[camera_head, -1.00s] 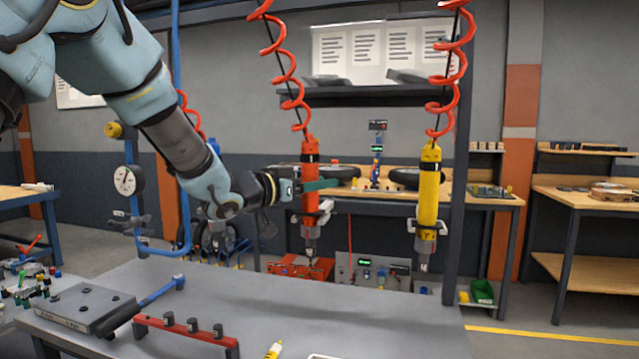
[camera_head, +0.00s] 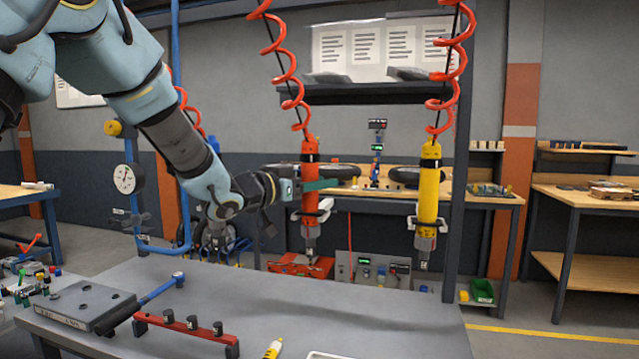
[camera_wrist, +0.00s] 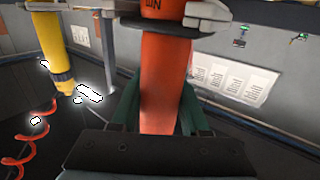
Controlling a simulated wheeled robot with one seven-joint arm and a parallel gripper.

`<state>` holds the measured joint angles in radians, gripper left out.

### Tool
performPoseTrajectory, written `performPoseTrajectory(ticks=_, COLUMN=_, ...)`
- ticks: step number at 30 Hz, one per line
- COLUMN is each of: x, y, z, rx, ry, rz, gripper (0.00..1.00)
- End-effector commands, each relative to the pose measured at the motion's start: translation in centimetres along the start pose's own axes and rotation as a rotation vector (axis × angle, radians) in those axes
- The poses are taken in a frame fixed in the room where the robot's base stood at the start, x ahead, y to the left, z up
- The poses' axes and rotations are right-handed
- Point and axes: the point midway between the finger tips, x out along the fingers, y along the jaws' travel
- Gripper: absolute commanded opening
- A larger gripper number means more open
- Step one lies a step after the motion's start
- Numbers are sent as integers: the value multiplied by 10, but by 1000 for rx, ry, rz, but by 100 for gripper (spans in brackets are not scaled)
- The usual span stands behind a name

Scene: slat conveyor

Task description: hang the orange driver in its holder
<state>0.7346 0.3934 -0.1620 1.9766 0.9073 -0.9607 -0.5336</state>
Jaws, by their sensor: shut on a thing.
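The orange driver (camera_head: 309,203) hangs upright, tip down, below a red coiled hose. My gripper (camera_head: 316,185) comes in from the left, its green fingers shut around the driver's body. In the wrist view the driver (camera_wrist: 163,75) fills the middle, with green fingers on both sides (camera_wrist: 160,112). A holder (camera_head: 324,206) with pale arms is at the driver's lower body. In the wrist view its dark ring (camera_wrist: 155,24) passes across the driver, with pale parts to either side; whether the driver is fully seated is not clear.
A yellow driver (camera_head: 428,180) hangs to the right with similar pale arms around it. A dark post (camera_head: 458,200) stands beyond it. The grey table (camera_head: 330,315) below carries a red rack (camera_head: 185,332) and a blue-handled tool (camera_head: 160,288); its middle is clear.

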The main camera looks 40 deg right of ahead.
Motion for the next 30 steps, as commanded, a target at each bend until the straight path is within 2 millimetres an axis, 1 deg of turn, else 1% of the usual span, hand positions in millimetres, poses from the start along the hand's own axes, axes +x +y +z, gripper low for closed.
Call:
performPoseTrajectory(ticks=4, x=0, y=0, z=0, rx=1, ry=3, rz=0, gripper=0)
performPoseTrajectory(ticks=5, x=0, y=0, z=0, rx=1, ry=3, rz=0, gripper=47)
performPoseTrajectory(ticks=13, x=0, y=0, z=1, rx=0, ry=1, rz=0, gripper=78)
performPoseTrajectory(ticks=14, x=0, y=0, z=1, rx=0, ry=1, rz=0, gripper=80)
performPoseTrajectory(ticks=23, x=-3, y=0, z=3, rx=-1, ry=-1, rz=-1, gripper=80)
performPoseTrajectory(ticks=26, x=-13, y=-1, z=4, rx=-1, ry=-1, rz=-2, gripper=80)
performPoseTrajectory(ticks=30, x=-39, y=-1, z=4, rx=3, ry=0, rz=-4, gripper=80)
